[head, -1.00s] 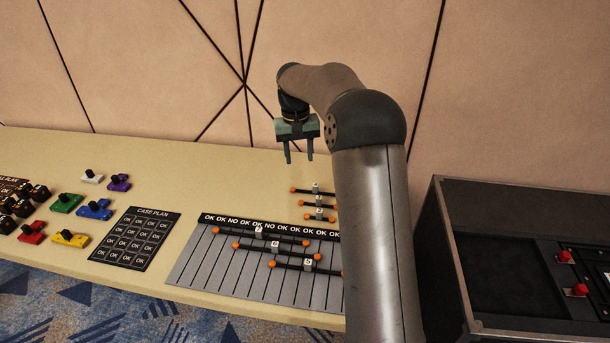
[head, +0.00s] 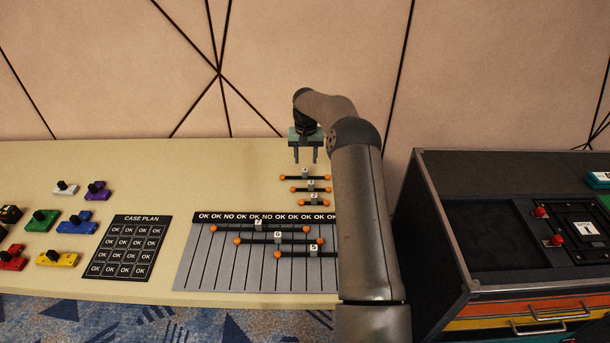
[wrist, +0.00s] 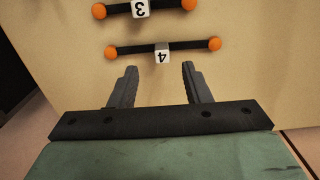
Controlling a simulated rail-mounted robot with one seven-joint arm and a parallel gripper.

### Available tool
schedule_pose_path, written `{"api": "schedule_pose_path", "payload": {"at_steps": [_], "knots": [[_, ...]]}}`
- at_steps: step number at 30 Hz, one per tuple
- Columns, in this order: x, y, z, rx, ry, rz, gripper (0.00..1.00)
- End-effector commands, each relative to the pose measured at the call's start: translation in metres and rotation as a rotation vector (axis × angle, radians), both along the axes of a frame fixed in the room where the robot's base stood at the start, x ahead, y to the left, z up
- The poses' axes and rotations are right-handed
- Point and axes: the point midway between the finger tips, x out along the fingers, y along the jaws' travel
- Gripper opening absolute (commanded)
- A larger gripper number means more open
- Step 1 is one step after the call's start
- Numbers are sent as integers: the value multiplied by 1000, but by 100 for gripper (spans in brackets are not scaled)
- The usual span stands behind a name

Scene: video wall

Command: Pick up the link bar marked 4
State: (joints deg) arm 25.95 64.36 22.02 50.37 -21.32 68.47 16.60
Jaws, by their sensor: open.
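The link bar marked 4 (wrist: 162,52) is a black bar with an orange ball at each end and a white block with the number in its middle. It lies on the beige table, and in the head view it appears as the rearmost bar (head: 304,177) of a short row. My gripper (wrist: 159,68) is open and empty, its two dark fingers pointing toward that bar, with the block roughly in line with the gap. In the head view my gripper (head: 306,160) hangs behind the bar, apparently above the table. The fingers do not appear to touch the bar.
The bar marked 3 (wrist: 140,9) lies close in front, with another bar (head: 314,202) beyond. Longer bars marked 7 (head: 258,225), 6 (head: 278,239) and 5 (head: 314,251) lie on the grey lined panel (head: 205,270). A dark case (head: 435,240) stands right.

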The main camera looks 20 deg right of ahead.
Motion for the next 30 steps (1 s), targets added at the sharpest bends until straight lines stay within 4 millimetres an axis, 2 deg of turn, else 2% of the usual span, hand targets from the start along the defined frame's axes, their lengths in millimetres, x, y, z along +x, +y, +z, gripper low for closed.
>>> {"api": "schedule_pose_path", "payload": {"at_steps": [8,17,25,26,30], "knots": [[0,1,-21,2,0,1,44],[1,2,-61,1,0,1,44],[2,2,-66,0,-1,1,44],[2,2,-66,0,-1,1,38],[2,2,-66,0,-1,1,0]]}}
